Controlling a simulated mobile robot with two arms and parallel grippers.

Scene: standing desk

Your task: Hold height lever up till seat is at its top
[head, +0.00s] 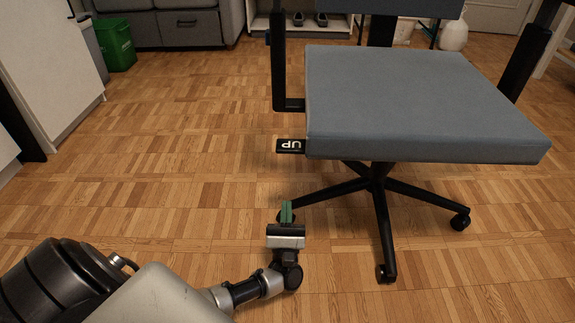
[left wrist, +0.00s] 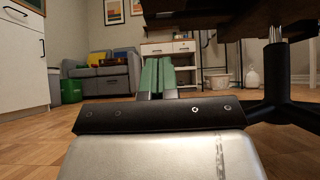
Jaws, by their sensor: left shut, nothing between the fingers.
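The office chair has a grey-blue seat (head: 415,105) on a black five-star base (head: 378,185). The height lever (head: 290,146) is a black tab marked "UP" that sticks out from the left side of the seat, near its front corner. My left gripper (head: 286,212) is shut and empty, with green fingers, in front of and below the lever in the head view. It does not touch the lever there. In the left wrist view the fingers (left wrist: 157,76) point forward, with the dark underside of the seat (left wrist: 225,12) above and the gas column (left wrist: 276,60) to the right. My right gripper is not in view.
A grey sofa (head: 165,22) and a green bin (head: 115,43) stand at the back left. A white cabinet (head: 50,60) lines the left side. A black armrest (head: 279,70) rises beside the seat. The parquet floor (head: 170,160) left of the chair is clear.

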